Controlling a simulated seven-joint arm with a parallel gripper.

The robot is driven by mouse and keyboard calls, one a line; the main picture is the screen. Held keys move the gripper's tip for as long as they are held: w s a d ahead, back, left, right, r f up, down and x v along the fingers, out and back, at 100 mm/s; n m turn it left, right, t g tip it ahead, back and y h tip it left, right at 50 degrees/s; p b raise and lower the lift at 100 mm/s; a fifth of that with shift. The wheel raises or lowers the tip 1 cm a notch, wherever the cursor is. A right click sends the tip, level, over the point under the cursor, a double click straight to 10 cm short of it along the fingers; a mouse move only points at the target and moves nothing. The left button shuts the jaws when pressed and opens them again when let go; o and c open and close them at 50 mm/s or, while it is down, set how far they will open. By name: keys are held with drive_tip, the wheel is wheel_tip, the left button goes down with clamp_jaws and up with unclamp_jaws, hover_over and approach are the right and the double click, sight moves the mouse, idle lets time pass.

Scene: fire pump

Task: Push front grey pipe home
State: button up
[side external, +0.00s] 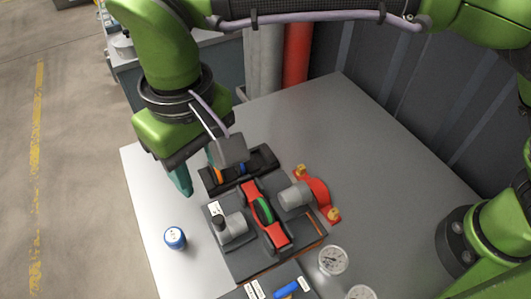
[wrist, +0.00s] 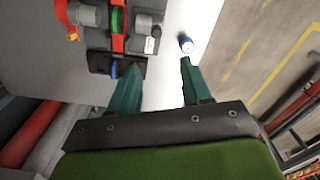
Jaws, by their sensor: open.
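A grey pipe piece with a dark cap (side external: 232,228) sits on the left side of the dark pump base (side external: 250,262); it also shows in the wrist view (wrist: 143,25). Another grey pipe (side external: 295,196) lies against a red flanged part (side external: 319,192) on the right side, seen too in the wrist view (wrist: 89,16). I cannot tell whether either is fully seated. My gripper (side external: 183,180) is above the table's left part, beside the black tray. Its teal fingers are apart and empty in the wrist view (wrist: 160,75). One finger overlaps the tray's edge there.
A black tray (side external: 265,157) with orange and blue pieces lies behind the base. A blue-and-white can (side external: 175,238) stands at left. Gauges (side external: 333,260) and a blue-handled part (side external: 288,289) are in front. The table's right side (side external: 390,190) is clear.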

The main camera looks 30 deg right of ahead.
sight(218, 219)
drive_tip(key=shift+m, duration=0.6)
drive_tip(key=f, duration=1.4)
drive_tip(key=shift+w+d+f, duration=0.1)
drive_tip(key=shift+d+f, duration=0.15)
drive_tip(key=shift+f, duration=0.1)
clamp_jaws()
